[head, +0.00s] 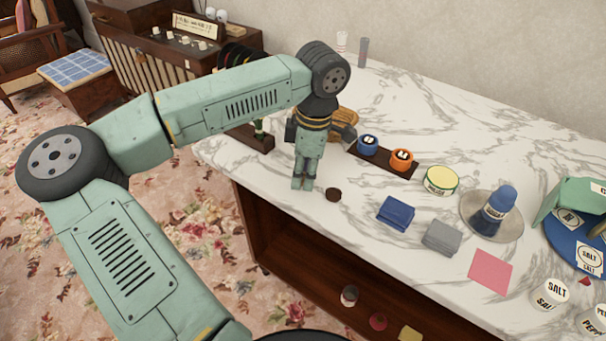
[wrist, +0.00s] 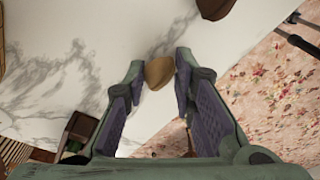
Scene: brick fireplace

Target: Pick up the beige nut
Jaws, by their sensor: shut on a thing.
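The beige nut (wrist: 159,73) shows in the wrist view as a small tan-brown lump between the two fingertips. My gripper (wrist: 160,68) is shut on it. In the head view my gripper (head: 302,184) points down at the left front part of the marble counter, and its fingers hide the nut. I cannot tell whether the nut touches the counter.
A small dark brown object (head: 333,194) lies just right of my gripper; a brown thing (wrist: 214,8) shows at the wrist view's top. A dark tray (head: 380,160) with blue and orange containers stands behind. The counter's front edge is close.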

